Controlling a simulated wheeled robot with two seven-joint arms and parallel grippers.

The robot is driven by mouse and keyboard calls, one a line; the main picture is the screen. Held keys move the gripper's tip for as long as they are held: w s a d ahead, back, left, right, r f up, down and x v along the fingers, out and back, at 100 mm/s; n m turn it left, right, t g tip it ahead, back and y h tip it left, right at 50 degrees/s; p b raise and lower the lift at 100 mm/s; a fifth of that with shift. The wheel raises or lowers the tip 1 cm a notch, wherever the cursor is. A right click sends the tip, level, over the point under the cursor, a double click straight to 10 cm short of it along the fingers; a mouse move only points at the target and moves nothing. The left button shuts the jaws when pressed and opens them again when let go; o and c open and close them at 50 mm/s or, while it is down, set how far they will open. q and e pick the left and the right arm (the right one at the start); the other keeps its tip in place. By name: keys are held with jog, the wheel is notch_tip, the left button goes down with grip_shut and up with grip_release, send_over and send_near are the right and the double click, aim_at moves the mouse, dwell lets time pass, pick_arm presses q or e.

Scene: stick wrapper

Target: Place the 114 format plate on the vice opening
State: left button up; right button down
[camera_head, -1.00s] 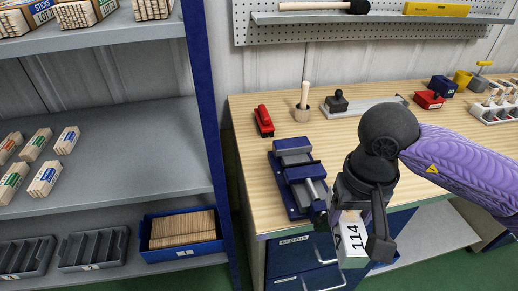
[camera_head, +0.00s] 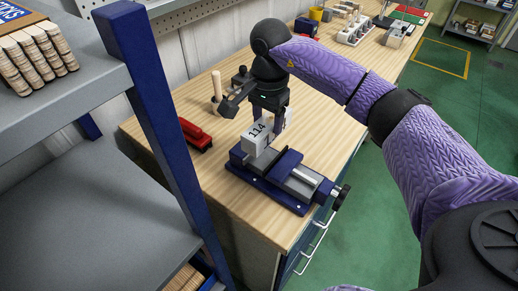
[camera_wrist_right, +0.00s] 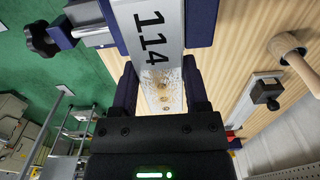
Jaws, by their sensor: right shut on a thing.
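The 114 format plate (camera_head: 257,137) is a pale grey block with black "114" on its face. My right gripper (camera_head: 266,118) is shut on it and holds it from above and behind. The blue and grey vice (camera_head: 280,180) is on the bench, and the plate is at its far-left end, over the jaw area. I cannot tell whether the plate touches the jaws. In the right wrist view the plate (camera_wrist_right: 150,35) runs between the two dark fingers (camera_wrist_right: 160,92) toward the blue vice (camera_wrist_right: 201,22). My left gripper is not in view.
A red tool (camera_head: 196,134) and a wooden-handled tool (camera_head: 216,88) stand on the wooden bench (camera_head: 160,130) left of the vice. A grey shelf with a blue post (camera_head: 150,100) is close on the left. The bench front is clear around the vice.

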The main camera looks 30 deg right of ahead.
aim_at(268, 122)
notch_tip(268, 122, down, 8)
jog(key=shift+s+r+b, duration=0.1)
jog(key=shift+r+b, duration=0.15)
jog(key=shift+b, duration=0.2)
jog(key=shift+c, duration=0.4)
grip_release()
notch_tip(268, 122, up, 12)
jog(key=shift+r+p, duration=0.1)
jog(key=shift+p, duration=0.75)
